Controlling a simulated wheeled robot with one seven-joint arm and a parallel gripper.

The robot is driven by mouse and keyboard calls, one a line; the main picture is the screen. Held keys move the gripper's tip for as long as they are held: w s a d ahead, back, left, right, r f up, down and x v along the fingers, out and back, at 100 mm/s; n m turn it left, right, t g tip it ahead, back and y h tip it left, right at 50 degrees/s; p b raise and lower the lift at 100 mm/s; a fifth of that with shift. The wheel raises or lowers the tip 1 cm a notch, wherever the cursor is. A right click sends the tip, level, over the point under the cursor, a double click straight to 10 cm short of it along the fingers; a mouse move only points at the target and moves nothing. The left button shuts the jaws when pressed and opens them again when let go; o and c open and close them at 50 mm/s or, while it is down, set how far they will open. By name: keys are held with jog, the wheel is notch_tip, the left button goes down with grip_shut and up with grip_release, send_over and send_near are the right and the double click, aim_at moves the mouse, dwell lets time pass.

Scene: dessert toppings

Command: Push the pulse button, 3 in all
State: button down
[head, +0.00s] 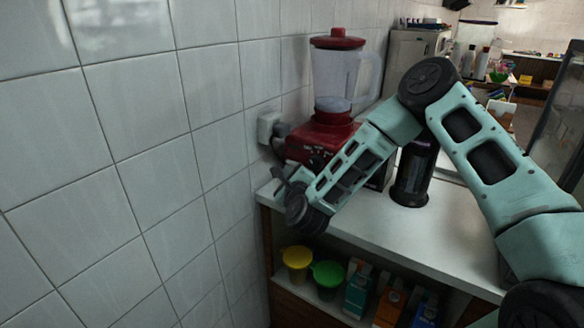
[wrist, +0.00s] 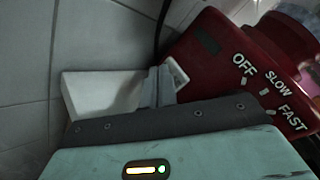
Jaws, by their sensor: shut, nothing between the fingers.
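A blender with a red base (head: 318,143), a clear jug (head: 340,75) and a red lid (head: 337,39) stands at the back of the counter, by the tiled wall. In the wrist view its base (wrist: 220,65) fills the upper right, with the words OFF, SLOW and FAST on it. A dark rectangular patch (wrist: 207,41) is on the base; I cannot tell whether it is the pulse button. My gripper (head: 279,181) is shut and empty, in front of the base near the counter's left end. In the wrist view its fingertips (wrist: 157,82) appear beside the base; contact cannot be told.
The white counter (head: 440,240) is clear in front. A dark cylindrical container (head: 411,180) stands right of the blender, behind my arm. A wall socket (head: 268,128) is left of the blender. Yellow (head: 296,260) and green (head: 327,274) cups and several cartons (head: 358,290) stand on the shelf below.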

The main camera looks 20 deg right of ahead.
jog(key=shift+s+a, duration=0.2)
jog(key=shift+a, duration=0.05)
jog(key=shift+s+a+b, duration=0.15)
jog(key=shift+s+a, duration=0.6)
jog(key=shift+a, duration=0.25)
jog(key=shift+s+a+b, duration=0.15)
jog(key=shift+s+a, duration=0.55)
jog(key=shift+a, duration=0.3)
dwell(1.3)
